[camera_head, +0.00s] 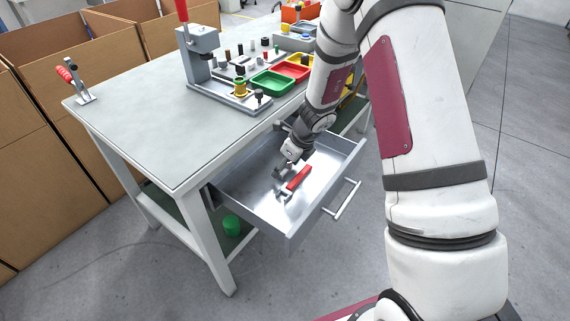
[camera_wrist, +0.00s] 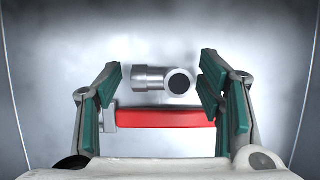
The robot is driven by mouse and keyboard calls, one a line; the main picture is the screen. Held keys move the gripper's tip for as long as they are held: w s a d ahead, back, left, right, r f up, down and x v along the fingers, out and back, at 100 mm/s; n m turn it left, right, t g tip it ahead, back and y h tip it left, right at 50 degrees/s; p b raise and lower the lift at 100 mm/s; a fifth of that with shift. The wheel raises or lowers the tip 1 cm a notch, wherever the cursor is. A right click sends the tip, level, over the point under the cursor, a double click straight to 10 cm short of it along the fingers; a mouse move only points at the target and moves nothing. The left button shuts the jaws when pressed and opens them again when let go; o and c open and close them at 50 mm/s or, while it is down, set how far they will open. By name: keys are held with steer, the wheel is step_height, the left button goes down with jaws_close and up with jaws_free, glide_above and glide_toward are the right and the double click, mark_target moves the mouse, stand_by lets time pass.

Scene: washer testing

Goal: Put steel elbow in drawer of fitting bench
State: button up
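The steel elbow (camera_wrist: 160,79) is a short grey pipe fitting with a dark round opening at its right end. In the wrist view it lies between my gripper's fingertips, with a visible gap on the left and a narrow one on the right. My gripper (camera_wrist: 161,82) is open, its teal pads spread either side of the elbow. In the head view my gripper (camera_head: 281,169) is down inside the open drawer (camera_head: 250,205) of the fitting bench (camera_head: 140,125). The elbow cannot be made out clearly from the gripper there. Whether it rests on the drawer floor is hard to tell.
A red-handled tool (camera_head: 298,178) lies in the drawer beside my gripper; it also shows in the wrist view (camera_wrist: 165,118). The bench top carries a press (camera_head: 200,50), green tray (camera_head: 272,82) and red tray (camera_head: 293,70). The drawer's front and left areas are clear.

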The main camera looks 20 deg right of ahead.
steer(key=shift+r, duration=0.1)
steer(key=p+v, duration=0.5)
steer(key=v, duration=0.7)
steer(key=s+a+r+n+g+y, duration=0.1)
steer(key=s+a+r+n, duration=0.3)
steer(key=s+r+n, duration=0.4)
steer(key=s+a+r+n+y, duration=0.1)
steer(key=s+a+r+n, duration=0.4)
steer(key=r, duration=0.6)
steer(key=s+d+r+n+h, duration=0.2)
steer(key=s+n, duration=0.6)
steer(key=s, duration=0.4)
steer(key=s+d+r+n+g+h, duration=0.1)
steer(key=s+d+r+n+h, duration=0.1)
steer(key=s+n, duration=0.5)
steer(key=s+d, duration=0.1)
steer(key=s, duration=0.4)
steer(key=shift+d+r+n+h, duration=0.2)
steer(key=shift+d+n+h, duration=0.15)
steer(key=shift+n+h, duration=0.05)
